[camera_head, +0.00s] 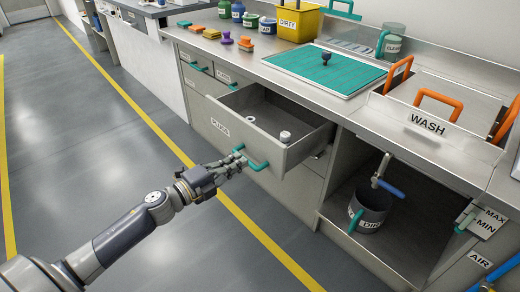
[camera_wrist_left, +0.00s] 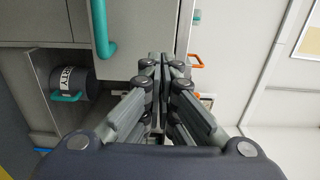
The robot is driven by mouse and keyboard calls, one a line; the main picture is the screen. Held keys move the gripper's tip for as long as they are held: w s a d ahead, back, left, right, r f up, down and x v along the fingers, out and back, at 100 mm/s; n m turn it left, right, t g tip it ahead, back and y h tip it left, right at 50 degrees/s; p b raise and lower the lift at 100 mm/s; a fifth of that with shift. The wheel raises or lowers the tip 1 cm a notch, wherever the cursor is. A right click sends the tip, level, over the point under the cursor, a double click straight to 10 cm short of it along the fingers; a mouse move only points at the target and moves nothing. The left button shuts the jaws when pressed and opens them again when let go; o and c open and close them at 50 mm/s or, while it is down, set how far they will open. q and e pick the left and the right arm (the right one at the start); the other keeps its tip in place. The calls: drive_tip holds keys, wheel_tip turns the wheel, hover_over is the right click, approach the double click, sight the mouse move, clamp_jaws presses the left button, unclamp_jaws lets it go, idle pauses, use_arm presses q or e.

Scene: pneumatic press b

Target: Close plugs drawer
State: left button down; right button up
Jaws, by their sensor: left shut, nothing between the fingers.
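The plugs drawer (camera_head: 222,128) stands pulled out from the grey cabinet in the head view, its label on the front panel. It has a teal handle (camera_head: 252,160) at the right part of its front. The handle also shows in the left wrist view (camera_wrist_left: 103,32). Small plugs (camera_head: 285,136) lie inside the drawer. My left gripper (camera_head: 240,160) is shut and empty at the drawer front, close beside the handle; whether it touches is unclear. My right gripper is not in view.
A bucket (camera_head: 371,212) stands in the open compartment right of the drawer, below a tap with a blue lever (camera_head: 390,189). The worktop above holds a teal mat (camera_head: 320,70), a yellow bin (camera_head: 297,22) and a wash basin (camera_head: 428,122). The floor (camera_head: 100,120) at left is clear.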

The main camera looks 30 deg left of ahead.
sight(267, 144)
use_arm(q)
drive_tip(key=x, duration=0.7)
drive_tip(key=shift+w, duration=0.35)
drive_tip(key=shift+w+d, duration=0.3)
drive_tip(key=shift+w, duration=0.35)
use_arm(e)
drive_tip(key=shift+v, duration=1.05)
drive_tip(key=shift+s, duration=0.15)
